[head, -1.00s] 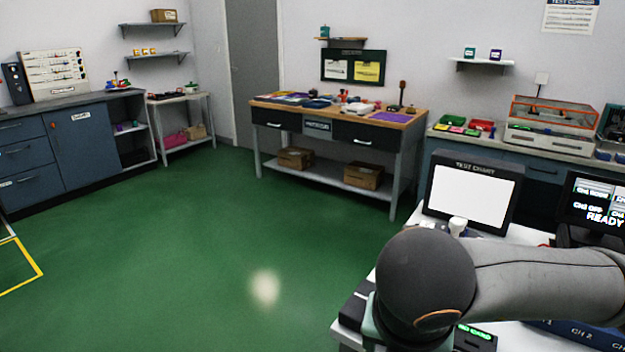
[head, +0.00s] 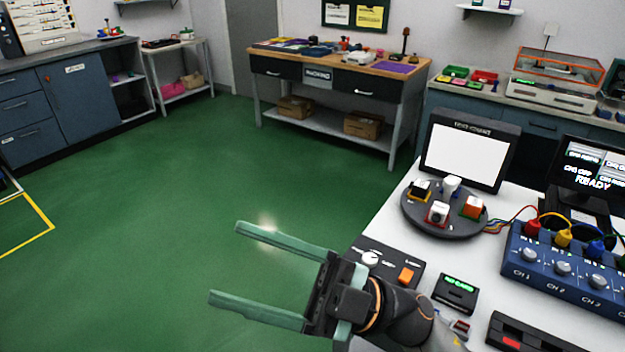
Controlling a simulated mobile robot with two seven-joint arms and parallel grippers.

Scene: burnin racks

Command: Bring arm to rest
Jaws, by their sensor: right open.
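My right gripper (head: 258,272) is in the lower middle of the head view. Its two green fingers are wide apart and point left, with nothing between them. It is over the green floor, just left of the white bench (head: 385,215). My right arm comes in from the bottom, over the front left of that bench. My left gripper is not in view.
On the bench are a round turntable (head: 444,222) with several small blocks, a test chart screen (head: 468,152), a monitor (head: 585,180), a blue channel box (head: 565,265) with cables, and a black control panel (head: 385,267). The floor (head: 170,200) to the left is clear.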

